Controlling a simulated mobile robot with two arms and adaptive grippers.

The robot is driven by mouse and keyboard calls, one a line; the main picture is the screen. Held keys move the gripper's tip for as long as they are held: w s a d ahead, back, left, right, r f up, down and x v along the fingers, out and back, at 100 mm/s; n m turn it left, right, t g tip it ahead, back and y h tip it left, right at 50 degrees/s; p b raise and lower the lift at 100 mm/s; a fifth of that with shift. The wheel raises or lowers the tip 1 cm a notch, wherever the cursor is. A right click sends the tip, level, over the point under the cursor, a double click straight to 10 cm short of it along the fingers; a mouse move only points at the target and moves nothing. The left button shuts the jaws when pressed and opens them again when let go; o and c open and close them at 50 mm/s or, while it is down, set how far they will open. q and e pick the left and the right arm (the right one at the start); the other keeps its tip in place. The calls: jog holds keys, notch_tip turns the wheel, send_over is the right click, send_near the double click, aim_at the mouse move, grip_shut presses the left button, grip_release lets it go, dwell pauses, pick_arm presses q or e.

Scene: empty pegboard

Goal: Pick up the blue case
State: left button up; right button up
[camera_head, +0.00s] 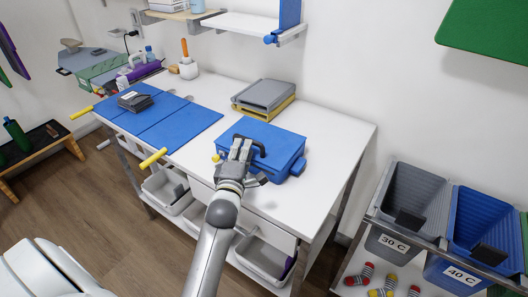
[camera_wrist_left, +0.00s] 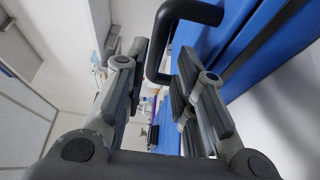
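In the left wrist view, the gripper's fingers (camera_wrist_left: 161,72) are spread apart. The black handle (camera_wrist_left: 155,55) reaches into the space between them, with a gap to at least one finger. The blue case also shows in the left wrist view (camera_wrist_left: 225,38), beyond the right finger. My right gripper is not in view.
The white worktable (camera_head: 325,133) has free room right of the case. Blue mats (camera_head: 185,130) with a dark box (camera_head: 135,101) lie to the left. Grey and yellow cases (camera_head: 263,95) are stacked behind. Grey and blue bins (camera_head: 415,185) stand at right.

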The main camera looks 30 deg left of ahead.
pick_arm(q)
jog(key=x, duration=0.1)
jog(key=p+x, duration=0.1)
jog(key=x, duration=0.2)
jog(key=shift+w+a+r, duration=0.1)
jog(key=shift+r, duration=0.15)
jog(key=shift+w+a+p, duration=0.15)
jog(key=shift+w+p, duration=0.15)
jog(key=shift+w, duration=0.05)
grip_shut()
